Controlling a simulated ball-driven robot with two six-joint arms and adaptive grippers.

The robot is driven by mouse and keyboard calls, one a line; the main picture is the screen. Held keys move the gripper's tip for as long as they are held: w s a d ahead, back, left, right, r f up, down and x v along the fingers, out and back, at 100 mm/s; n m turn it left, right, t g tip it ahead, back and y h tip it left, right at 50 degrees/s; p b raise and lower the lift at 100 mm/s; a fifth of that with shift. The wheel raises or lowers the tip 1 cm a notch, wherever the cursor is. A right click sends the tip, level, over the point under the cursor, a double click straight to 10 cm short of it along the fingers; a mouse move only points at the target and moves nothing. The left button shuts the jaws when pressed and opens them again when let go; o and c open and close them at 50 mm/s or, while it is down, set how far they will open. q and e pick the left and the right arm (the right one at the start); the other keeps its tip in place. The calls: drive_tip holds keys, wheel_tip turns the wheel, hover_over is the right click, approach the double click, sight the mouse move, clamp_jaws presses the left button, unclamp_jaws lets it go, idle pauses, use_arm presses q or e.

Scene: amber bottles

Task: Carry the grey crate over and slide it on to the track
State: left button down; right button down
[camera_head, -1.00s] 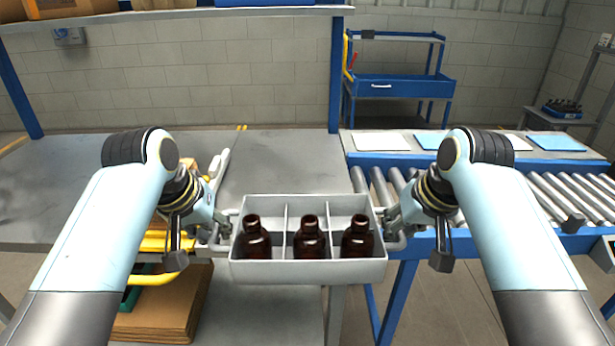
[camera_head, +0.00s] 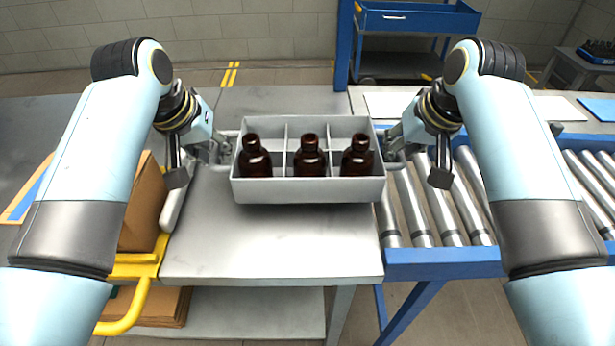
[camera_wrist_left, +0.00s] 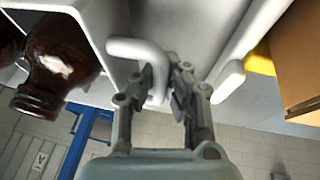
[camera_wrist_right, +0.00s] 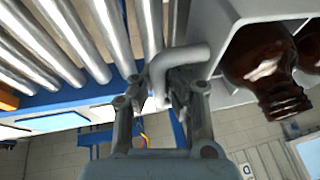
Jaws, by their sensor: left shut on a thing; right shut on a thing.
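The grey crate (camera_head: 310,190) is level between my two arms in the head view, with three amber bottles (camera_head: 309,160) upright in its front compartments. My left gripper (camera_head: 226,150) is shut on the handle (camera_wrist_left: 150,60) at the crate's left end. My right gripper (camera_head: 392,150) is shut on the handle (camera_wrist_right: 170,65) at its right end. The crate appears over the grey table (camera_head: 270,245), near its right edge; the gap beneath it is hard to judge. The roller track (camera_head: 440,205) lies just right of the crate, partly behind my right arm.
A blue rail (camera_head: 440,263) edges the track's front. A yellow frame (camera_head: 130,268) and a cardboard box (camera_head: 143,205) stand at left, beside a white bar (camera_head: 178,205). The table in front of the crate is clear. A blue cart (camera_head: 415,18) stands behind.

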use_arm(q)
drive_tip(key=shift+s+a, duration=0.15)
drive_tip(key=shift+a, duration=0.05)
use_arm(e)
drive_tip(key=shift+d+r, duration=0.1)
drive_tip(key=shift+d, duration=0.05)
